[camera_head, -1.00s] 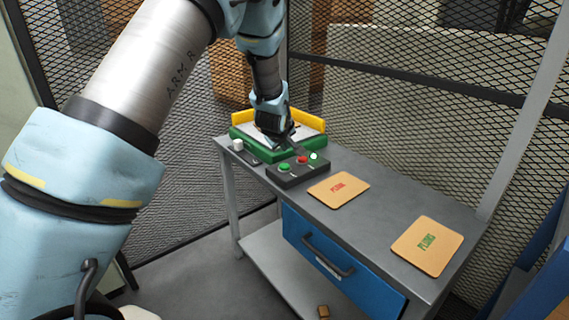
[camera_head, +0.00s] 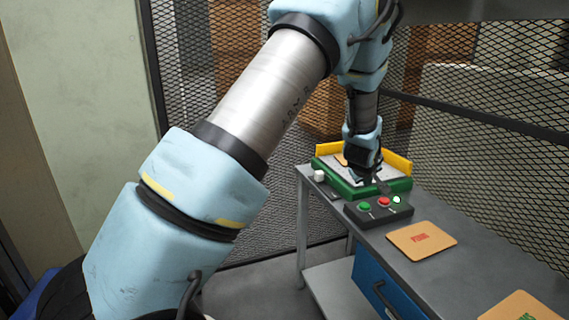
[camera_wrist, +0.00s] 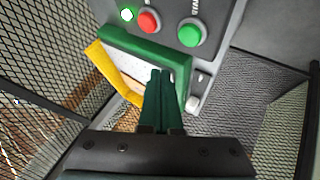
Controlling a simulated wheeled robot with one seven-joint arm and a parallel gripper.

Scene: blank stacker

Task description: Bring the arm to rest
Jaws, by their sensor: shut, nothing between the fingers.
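My arm reaches from the lower left in the head view over the far end of a grey table (camera_head: 454,263). My gripper (camera_head: 368,182) points down at the green tray (camera_head: 401,186) there. In the wrist view my gripper (camera_wrist: 161,74) has its two dark green fingers side by side, shut and empty. Their tips show in front of the tray's white inside. Whether they touch it I cannot tell.
A dark button box (camera_head: 378,213) with green and red buttons and a lit white lamp stands before the tray. A small white block (camera_head: 319,176) sits to its left. Mesh fencing (camera_head: 180,90) stands behind.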

